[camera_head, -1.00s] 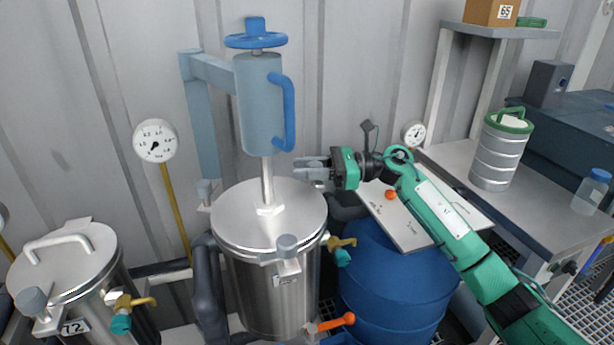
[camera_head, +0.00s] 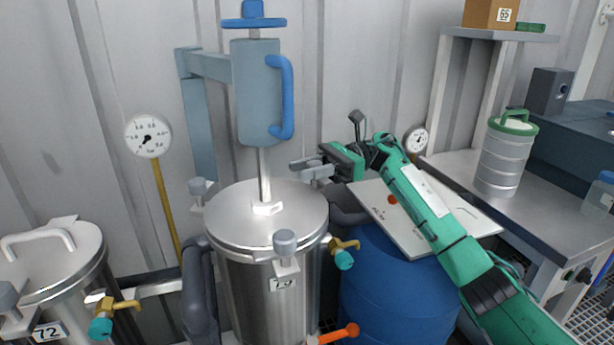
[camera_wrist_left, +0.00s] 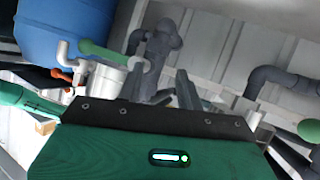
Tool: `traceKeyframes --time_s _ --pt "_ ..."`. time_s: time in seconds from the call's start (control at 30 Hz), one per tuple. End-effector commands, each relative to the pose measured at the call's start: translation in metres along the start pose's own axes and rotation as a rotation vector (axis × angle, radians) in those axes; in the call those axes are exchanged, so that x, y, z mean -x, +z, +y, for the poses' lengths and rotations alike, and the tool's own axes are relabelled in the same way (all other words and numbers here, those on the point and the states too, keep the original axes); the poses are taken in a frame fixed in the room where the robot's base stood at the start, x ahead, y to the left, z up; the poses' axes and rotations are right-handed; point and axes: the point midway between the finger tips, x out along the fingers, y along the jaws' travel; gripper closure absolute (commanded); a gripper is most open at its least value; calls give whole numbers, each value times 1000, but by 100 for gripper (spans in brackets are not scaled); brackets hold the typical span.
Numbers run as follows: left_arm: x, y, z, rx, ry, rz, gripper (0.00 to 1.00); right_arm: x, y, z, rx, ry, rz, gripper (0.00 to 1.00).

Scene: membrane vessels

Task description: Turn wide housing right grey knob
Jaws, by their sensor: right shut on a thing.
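The wide housing (camera_head: 268,290) is the steel vessel in the middle of the head view, with a flat round lid. Grey knobs sit at its lid edge, one at the left (camera_head: 198,186) and one at the front (camera_head: 285,243). My right gripper (camera_head: 309,169) is at the lid's right rear edge, shut on the right grey knob, which its fingers largely hide. My left gripper (camera_wrist_left: 160,88) shows in the left wrist view with its fingers apart and nothing clearly between them. It is not in the head view.
A blue-handled column (camera_head: 257,95) rises above the lid. A brass valve (camera_head: 344,246) and an orange-handled valve (camera_head: 338,334) stick out at the vessel's right. A blue barrel (camera_head: 385,290) with a white board (camera_head: 425,240) stands beside it. Another vessel (camera_head: 60,265) is at the left.

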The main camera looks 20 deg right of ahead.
Motion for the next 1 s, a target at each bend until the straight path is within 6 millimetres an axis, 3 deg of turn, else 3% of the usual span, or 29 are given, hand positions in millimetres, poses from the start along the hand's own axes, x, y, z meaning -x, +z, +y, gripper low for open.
traceKeyframes --time_s 0.3,0.6,1.0 --pt "-5 -4 19 26 48 172 64 0 -1 1 1 126 0 92" --pt "-6 -35 12 9 36 309 64 0 0 2 -1 184 0 92" --pt "-5 -39 11 7 34 326 64 0 0 3 -1 192 0 92"
